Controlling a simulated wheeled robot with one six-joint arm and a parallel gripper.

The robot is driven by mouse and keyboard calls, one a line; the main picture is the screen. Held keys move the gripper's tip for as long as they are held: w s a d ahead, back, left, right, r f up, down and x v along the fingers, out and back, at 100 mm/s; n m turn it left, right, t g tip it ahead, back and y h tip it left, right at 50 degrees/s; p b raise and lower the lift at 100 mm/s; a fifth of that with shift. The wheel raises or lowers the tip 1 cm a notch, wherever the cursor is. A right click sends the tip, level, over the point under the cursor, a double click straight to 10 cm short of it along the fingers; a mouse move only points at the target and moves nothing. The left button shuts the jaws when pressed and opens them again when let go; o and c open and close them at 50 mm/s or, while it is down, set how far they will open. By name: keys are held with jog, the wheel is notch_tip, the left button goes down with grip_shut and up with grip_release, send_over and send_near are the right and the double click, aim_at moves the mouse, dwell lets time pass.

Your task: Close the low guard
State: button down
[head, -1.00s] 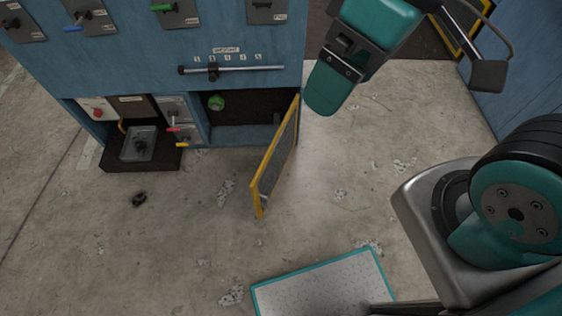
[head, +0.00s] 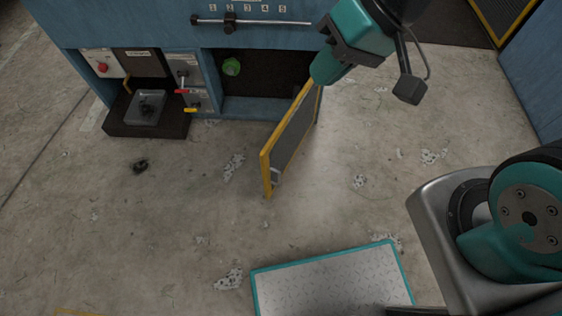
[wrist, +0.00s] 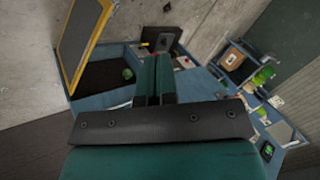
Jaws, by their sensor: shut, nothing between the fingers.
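The low guard (head: 290,138) is a dark mesh panel in a yellow frame. It stands swung open on the right side of a low opening (head: 265,80) in the blue cabinet, sticking out over the floor. My gripper (head: 318,78) is shut and empty, close to the guard's upper hinge-side end; I cannot tell whether they touch. In the wrist view the gripper's green fingers (wrist: 154,75) are together, and the guard (wrist: 78,38) shows at upper left, apart from the fingers. A green round knob (head: 231,66) is inside the opening.
A dark tray with a grey basin (head: 147,108) juts out left of the opening, beside red and yellow levers (head: 186,92). A slider bar (head: 255,23) runs above. A teal-edged mat (head: 335,282) and a small dark object (head: 140,166) lie on the floor. Floor before the guard is mostly clear.

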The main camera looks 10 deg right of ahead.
jog(key=w+d+f+m+t+y+b, duration=0.1)
jog(key=w+f+m+b, duration=0.2)
jog(key=f+b, duration=0.55)
jog(key=w+f+m+t+b, duration=0.1)
jog(key=w+f+m+b, duration=0.2)
jog(key=f, duration=1.1)
jog(key=m+t+b, duration=0.3)
jog(key=m+b, duration=0.2)
jog(key=b, duration=1.2)
send_near(274, 149)
notch_tip(274, 149, down, 5)
jog(key=w+a, duration=0.1)
jog(key=w+a+b, duration=0.1)
jog(key=a, duration=0.1)
jog(key=shift+w+a, duration=0.2)
jog(key=shift+w+a+r, duration=0.2)
jog(key=shift+w+a, duration=0.1)
jog(key=shift+a, duration=0.05)
jog(key=shift+h, duration=0.3)
